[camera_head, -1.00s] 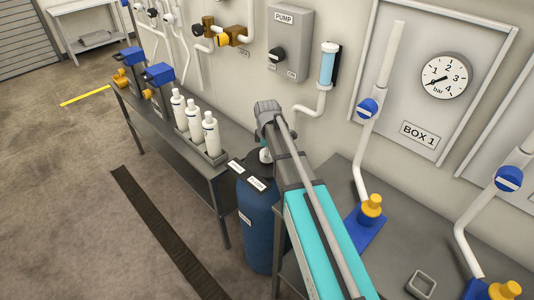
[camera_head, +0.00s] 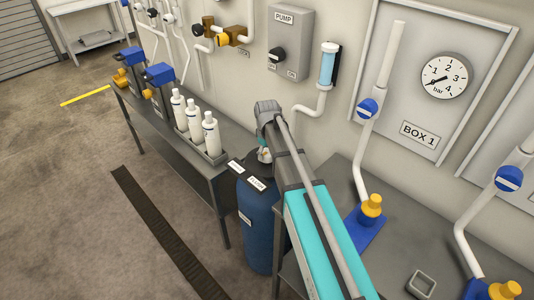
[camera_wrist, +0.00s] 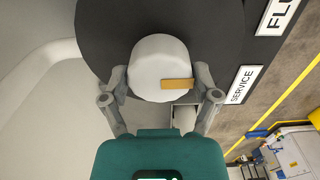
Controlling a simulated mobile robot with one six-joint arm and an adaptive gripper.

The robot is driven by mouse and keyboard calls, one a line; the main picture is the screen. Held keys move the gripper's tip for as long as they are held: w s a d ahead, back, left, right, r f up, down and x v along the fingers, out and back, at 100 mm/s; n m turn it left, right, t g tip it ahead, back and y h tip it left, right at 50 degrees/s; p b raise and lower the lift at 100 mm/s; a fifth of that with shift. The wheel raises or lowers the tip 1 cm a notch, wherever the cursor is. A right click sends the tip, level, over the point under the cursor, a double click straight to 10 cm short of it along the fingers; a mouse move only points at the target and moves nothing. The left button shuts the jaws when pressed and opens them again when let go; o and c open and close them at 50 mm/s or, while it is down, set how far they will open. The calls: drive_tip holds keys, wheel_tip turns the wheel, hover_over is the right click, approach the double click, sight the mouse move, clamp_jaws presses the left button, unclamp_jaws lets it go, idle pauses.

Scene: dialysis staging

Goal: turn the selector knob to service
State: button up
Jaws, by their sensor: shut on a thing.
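The selector knob (camera_wrist: 157,56) is a white round knob with a tan pointer bar. It sits on the dark top of a blue tank (camera_head: 258,222). In the wrist view the bar points right, toward the SERVICE label (camera_wrist: 241,84). A second label (camera_wrist: 277,14), partly cut off and starting "FLU", lies farther up. My gripper (camera_wrist: 160,77) is shut on the knob, one finger on each side. In the head view my gripper (camera_head: 264,153) is above the tank top, and my arm hides much of the knob.
A grey bench (camera_head: 226,178) with white bottles (camera_head: 194,120) in a rack stands left of the tank. A second bench (camera_head: 393,255) with blue-and-yellow fittings (camera_head: 371,205) is at the right. A pump box (camera_head: 291,45) hangs on the wall behind. The floor at left is mostly clear.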

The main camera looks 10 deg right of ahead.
drive_tip(key=m, duration=0.4)
drive_tip(key=shift+m, duration=0.3)
drive_tip(key=m, duration=0.4)
drive_tip(key=shift+m, duration=0.3)
drive_tip(key=o, duration=1)
drive_tip(key=shift+c, duration=0.2)
drive_tip(key=shift+n, duration=0.5)
